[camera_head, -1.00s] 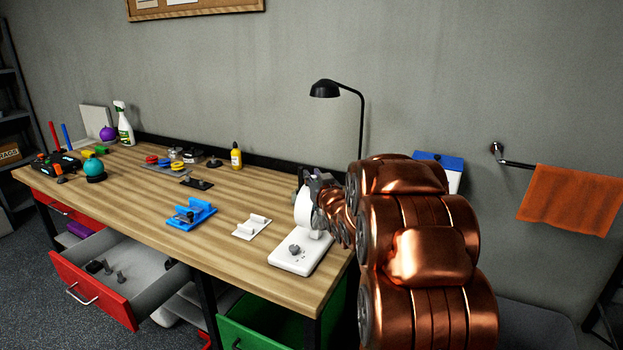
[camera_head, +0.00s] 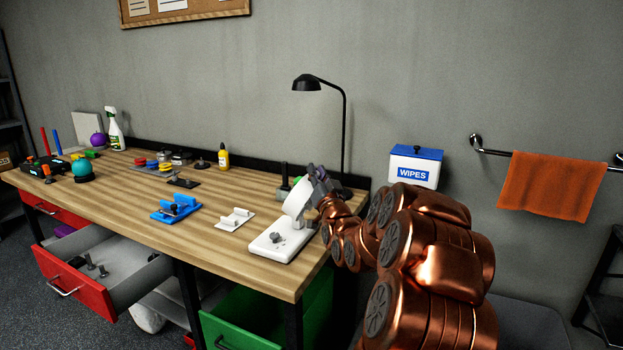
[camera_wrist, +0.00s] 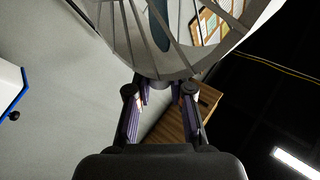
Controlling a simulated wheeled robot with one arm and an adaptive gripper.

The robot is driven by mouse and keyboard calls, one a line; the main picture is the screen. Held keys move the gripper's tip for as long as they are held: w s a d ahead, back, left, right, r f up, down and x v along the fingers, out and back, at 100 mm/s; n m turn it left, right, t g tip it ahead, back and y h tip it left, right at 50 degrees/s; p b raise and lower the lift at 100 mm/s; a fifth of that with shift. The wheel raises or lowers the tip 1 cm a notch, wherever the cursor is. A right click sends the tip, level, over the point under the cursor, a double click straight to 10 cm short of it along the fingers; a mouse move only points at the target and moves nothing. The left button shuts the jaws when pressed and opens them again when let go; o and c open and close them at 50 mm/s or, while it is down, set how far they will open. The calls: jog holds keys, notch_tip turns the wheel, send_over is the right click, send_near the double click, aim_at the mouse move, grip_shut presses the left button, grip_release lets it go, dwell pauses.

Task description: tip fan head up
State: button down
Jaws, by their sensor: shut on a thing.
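The white desk fan has a flat base (camera_head: 272,246) with a grey knob, near the right end of the workbench. Its round white head (camera_head: 299,198) is tilted in the head view, and its near side faces partly upward. My gripper (camera_head: 318,182) is at the upper right edge of the fan head, shut on it. In the wrist view, the fan head's rim and grille (camera_wrist: 165,62) fill the top, and the fingers of my gripper (camera_wrist: 162,95) reach up to the rim. The exact finger contact is partly hidden behind the rim.
A white holder (camera_head: 235,219) and a blue fixture (camera_head: 175,208) lie left of the fan. A black lamp (camera_head: 308,83) stands behind it. A wipes box (camera_head: 415,167) and orange towel (camera_head: 548,185) are to the right. An open red drawer (camera_head: 100,290) juts out below.

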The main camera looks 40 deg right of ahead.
dwell(0.3)
jog(key=c, duration=1.1)
grip_release()
jog(key=shift+s, duration=0.1)
jog(key=shift+v, duration=3.7)
jog(key=shift+f, duration=0.1)
